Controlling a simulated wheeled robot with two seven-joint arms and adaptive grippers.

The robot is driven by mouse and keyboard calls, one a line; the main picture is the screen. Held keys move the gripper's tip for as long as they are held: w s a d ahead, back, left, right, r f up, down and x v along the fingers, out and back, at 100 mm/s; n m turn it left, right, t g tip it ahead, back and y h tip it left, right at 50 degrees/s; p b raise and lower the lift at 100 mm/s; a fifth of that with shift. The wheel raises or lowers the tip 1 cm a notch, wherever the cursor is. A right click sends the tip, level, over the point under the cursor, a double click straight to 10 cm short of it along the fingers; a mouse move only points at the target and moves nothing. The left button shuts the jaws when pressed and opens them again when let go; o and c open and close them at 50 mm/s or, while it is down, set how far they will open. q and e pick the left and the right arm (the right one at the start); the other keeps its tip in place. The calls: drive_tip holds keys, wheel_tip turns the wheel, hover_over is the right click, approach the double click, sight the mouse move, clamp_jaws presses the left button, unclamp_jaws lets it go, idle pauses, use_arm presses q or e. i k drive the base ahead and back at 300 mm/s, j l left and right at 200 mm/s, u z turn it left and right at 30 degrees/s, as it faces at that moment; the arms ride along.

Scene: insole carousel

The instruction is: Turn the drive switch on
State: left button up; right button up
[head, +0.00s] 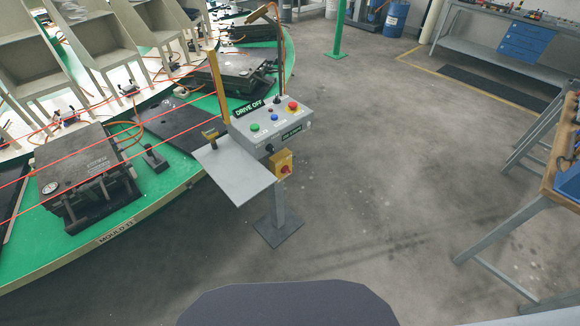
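A grey control console (262,131) stands on a post near the middle of the head view. A black sign (249,107) above it reads "DRIVE OFF". Its top carries a green button (255,127), a blue button (274,117), a red mushroom button (292,106) and a small black knob (277,99). A black knob (269,148) and a dark label sit on its front face. Below hangs a yellow box with a red rotary handle (285,169). Which control is the drive switch I cannot read for certain. Neither gripper is in view.
A grey shelf plate (234,178) juts from the console's left. The green carousel (172,181) with black moulds (84,172) lies at left, crossed by red lines. A workbench (545,190) stands at right. The concrete floor (380,190) between is clear.

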sight(285, 169)
drive_tip(key=i+l+u, duration=0.1)
drive_tip(key=l, duration=0.2)
drive_tip(key=i+l, duration=0.15)
drive_tip(key=l, duration=0.2)
drive_tip(key=i+l+u, duration=0.15)
drive_tip(key=l, duration=0.15)
drive_tip(key=l+u, duration=0.15)
drive_tip(key=l, duration=0.5)
drive_tip(key=k+l+u, duration=0.15)
drive_tip(key=l, duration=0.45)
drive_tip(key=k+l+u, duration=0.1)
drive_tip(key=l, duration=0.25)
drive_tip(key=k+l+u, duration=0.1)
drive_tip(key=l, duration=0.3)
drive_tip(key=k+l, duration=0.1)
drive_tip(key=l, duration=0.25)
drive_tip(key=u, duration=0.05)
